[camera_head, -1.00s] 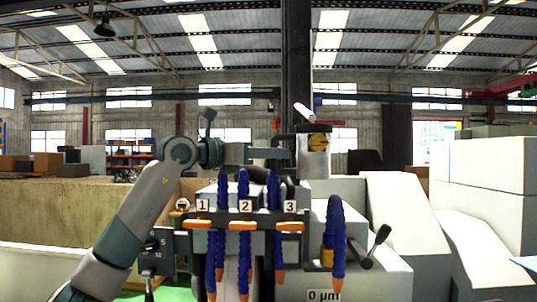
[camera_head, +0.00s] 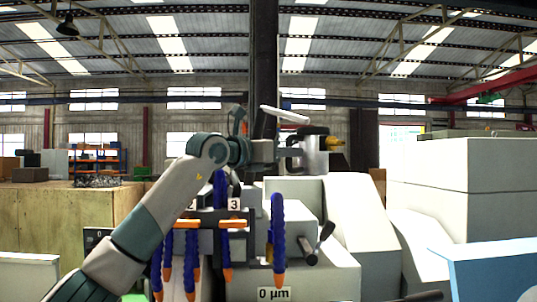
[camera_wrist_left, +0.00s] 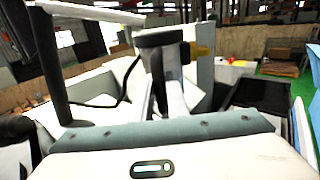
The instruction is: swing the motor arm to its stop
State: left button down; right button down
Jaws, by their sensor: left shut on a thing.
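The motor arm's grey cylindrical motor (camera_head: 313,155), with a yellow fitting (camera_head: 335,142) on its right side, stands above the machine's white housing. A white bar (camera_head: 285,115) runs slanted above it. My left gripper (camera_head: 288,152) comes in from the left and is shut at the dark handle on the motor's left side; the exact contact is too small to see. In the left wrist view the motor's dark top (camera_wrist_left: 160,40) and yellow fitting (camera_wrist_left: 202,50) show beyond my gripper's body, and the white bar (camera_wrist_left: 90,12) is at upper left. My right gripper is out of view.
Blue coolant hoses with orange nozzles (camera_head: 278,235) stand in front, below my left arm. White covers (camera_head: 440,190) fill the right. A blue-topped panel (camera_head: 485,265) is at lower right.

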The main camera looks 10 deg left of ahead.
pick_arm(q)
jog(key=shift+w+d, duration=0.35)
jog(key=shift+d, duration=0.25)
jog(key=shift+r, duration=0.15)
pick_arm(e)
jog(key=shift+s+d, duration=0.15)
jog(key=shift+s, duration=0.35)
pick_arm(q)
jog(key=c, duration=1.8)
grip_release()
jog(key=shift+c, duration=0.2)
jog(key=shift+o, duration=0.5)
jog(key=shift+w+d, duration=0.1)
jog(key=shift+d, duration=0.1)
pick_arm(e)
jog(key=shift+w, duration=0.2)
pick_arm(q)
jog(key=shift+a, duration=0.25)
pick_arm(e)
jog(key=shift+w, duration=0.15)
